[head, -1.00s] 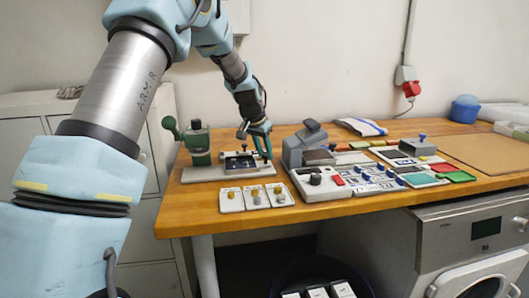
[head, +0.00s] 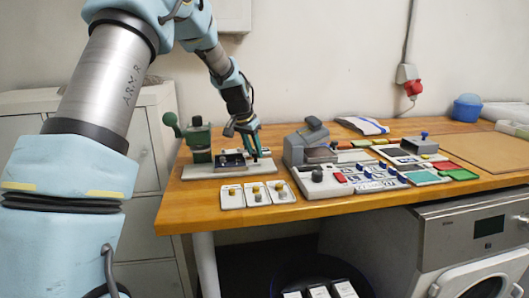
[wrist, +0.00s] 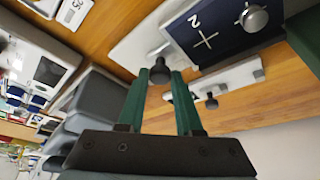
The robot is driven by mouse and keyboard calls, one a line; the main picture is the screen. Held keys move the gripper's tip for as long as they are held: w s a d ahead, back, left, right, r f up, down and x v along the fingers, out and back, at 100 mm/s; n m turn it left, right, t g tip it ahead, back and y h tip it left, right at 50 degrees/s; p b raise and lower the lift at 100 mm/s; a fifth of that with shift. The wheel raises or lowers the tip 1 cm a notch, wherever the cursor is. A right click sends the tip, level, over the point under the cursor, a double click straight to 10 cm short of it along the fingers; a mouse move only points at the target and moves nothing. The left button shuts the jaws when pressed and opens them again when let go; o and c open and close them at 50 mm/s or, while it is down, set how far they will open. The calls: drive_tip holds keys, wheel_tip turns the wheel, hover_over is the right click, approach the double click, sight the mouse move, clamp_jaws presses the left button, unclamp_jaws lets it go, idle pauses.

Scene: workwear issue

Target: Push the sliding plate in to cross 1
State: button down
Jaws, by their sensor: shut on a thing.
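The sliding plate (head: 229,159) is a dark plate on the pale base of the green hand press (head: 199,140), left on the bench. In the wrist view the dark blue plate (wrist: 228,52) carries a white cross marked 2 and a round silver knob (wrist: 254,19). My gripper (head: 258,157) is low at the right end of the press base. In the wrist view my gripper (wrist: 168,76) has its green fingers close together, shut on a small dark knob (wrist: 160,71). The fingers partly hide this knob. Cross 1 cannot be made out.
Small white cards with knobs (head: 256,194) lie in front of the press. A grey device with a button panel (head: 330,182) stands to the right, close to my gripper. Coloured trays (head: 460,174) lie farther right. The bench's front strip is narrow.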

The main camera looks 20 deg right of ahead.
sight(243, 159)
drive_tip(key=a, duration=0.2)
drive_tip(key=w+a, duration=0.1)
drive_tip(key=a, duration=0.1)
drive_tip(key=shift+a+b, duration=0.25)
drive_tip(key=shift+b, duration=0.1)
drive_tip(key=c, duration=0.6)
unclamp_jaws()
drive_tip(key=b+v, duration=0.2)
drive_tip(key=v, duration=0.9)
drive_tip(key=shift+s+f, duration=0.1)
drive_tip(key=shift+s, duration=0.05)
